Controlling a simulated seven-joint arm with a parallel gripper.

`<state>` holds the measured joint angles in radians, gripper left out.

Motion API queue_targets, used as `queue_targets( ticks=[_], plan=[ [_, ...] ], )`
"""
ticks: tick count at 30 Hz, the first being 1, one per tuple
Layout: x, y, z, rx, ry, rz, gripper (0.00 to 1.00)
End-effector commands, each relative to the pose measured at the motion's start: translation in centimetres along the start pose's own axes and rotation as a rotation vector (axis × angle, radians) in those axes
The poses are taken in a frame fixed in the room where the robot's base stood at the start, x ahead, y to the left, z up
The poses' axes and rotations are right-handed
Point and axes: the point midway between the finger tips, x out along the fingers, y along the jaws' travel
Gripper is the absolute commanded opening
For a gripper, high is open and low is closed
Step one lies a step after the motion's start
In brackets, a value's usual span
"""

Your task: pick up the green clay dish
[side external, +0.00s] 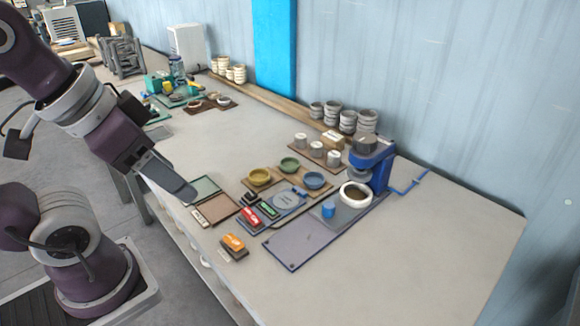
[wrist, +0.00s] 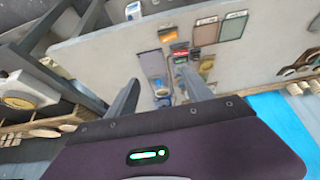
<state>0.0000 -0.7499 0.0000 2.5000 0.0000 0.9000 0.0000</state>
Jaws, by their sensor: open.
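The green clay dish (side external: 290,165) sits on a wooden board (side external: 267,186) between a yellow dish (side external: 260,177) and a blue dish (side external: 314,180) in the side external view. In the wrist view I cannot clearly make out the green dish; the yellow dish (wrist: 206,65) shows beside the right finger. My gripper (side external: 187,194) is open and empty. It hangs above the front edge of the table, to the left of the dishes and well apart from them. Its two fingers also show in the wrist view (wrist: 158,76).
A blue press (side external: 372,163) stands right of the dishes, with a white-rimmed bowl (side external: 343,196) below it. Grey cups (side external: 316,150) stand behind the dishes. Flat tiles (side external: 214,208) and an orange block (side external: 233,243) lie near the front edge. The table's right end is clear.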

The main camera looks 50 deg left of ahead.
Motion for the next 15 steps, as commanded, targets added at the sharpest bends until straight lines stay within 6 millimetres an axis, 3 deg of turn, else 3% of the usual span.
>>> queue_targets(
  ticks=[8,11,15],
  plan=[
    [0.1,0.1,-0.7,-0.037,-0.024,0.004,0.59],
    [1.1,0.4,-3.7,-0.201,-0.129,0.033,0.59],
    [5.3,-0.2,-10.7,-0.591,-0.337,0.119,0.59]
  ],
)
